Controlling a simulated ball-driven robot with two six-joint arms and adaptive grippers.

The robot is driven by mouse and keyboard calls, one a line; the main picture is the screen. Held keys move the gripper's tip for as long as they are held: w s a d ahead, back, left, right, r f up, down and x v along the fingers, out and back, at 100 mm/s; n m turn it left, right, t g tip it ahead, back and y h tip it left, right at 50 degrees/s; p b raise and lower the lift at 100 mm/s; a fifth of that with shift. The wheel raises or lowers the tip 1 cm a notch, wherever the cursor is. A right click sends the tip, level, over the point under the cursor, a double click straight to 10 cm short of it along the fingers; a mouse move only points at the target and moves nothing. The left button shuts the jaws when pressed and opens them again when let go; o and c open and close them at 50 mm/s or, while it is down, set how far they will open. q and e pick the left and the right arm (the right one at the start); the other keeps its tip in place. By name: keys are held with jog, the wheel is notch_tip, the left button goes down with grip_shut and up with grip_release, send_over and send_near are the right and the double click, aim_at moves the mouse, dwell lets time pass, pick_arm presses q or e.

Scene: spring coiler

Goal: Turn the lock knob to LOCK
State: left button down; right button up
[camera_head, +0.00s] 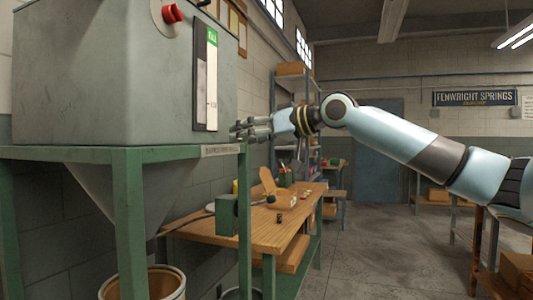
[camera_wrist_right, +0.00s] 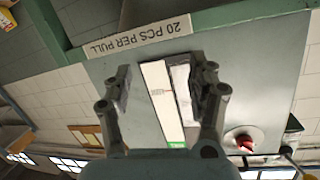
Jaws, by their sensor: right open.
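No knob with a readable LOCK mark shows in either view. A red knob (camera_head: 172,13) sits on a light plate on the front of the grey hopper (camera_head: 80,80). A red knob also shows in the right wrist view (camera_wrist_right: 245,142), at lower right, outside the fingers; I cannot tell whether it is the lock knob. My right gripper (camera_head: 238,131) is open and empty beside the hopper's lower right edge. In the right wrist view its fingers (camera_wrist_right: 161,84) stand on either side of a tall gauge panel (camera_wrist_right: 163,100) with a green label. My left gripper is out of view.
A green frame (camera_head: 130,210) carries the hopper, with a "20 PCS PER PULL" label (camera_wrist_right: 132,38) on its rail. A wooden bench (camera_head: 240,230) with small items stands below right. A bin (camera_head: 150,281) stands under the hopper. The floor (camera_head: 375,250) at centre right is clear.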

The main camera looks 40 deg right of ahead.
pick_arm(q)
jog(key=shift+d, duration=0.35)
pick_arm(e)
jog(key=shift+m+h, duration=0.4)
jog(key=shift+d+f, duration=0.6)
jog(key=shift+f, duration=0.35)
jog(key=shift+d+f, duration=0.55)
jog(key=shift+f, duration=0.35)
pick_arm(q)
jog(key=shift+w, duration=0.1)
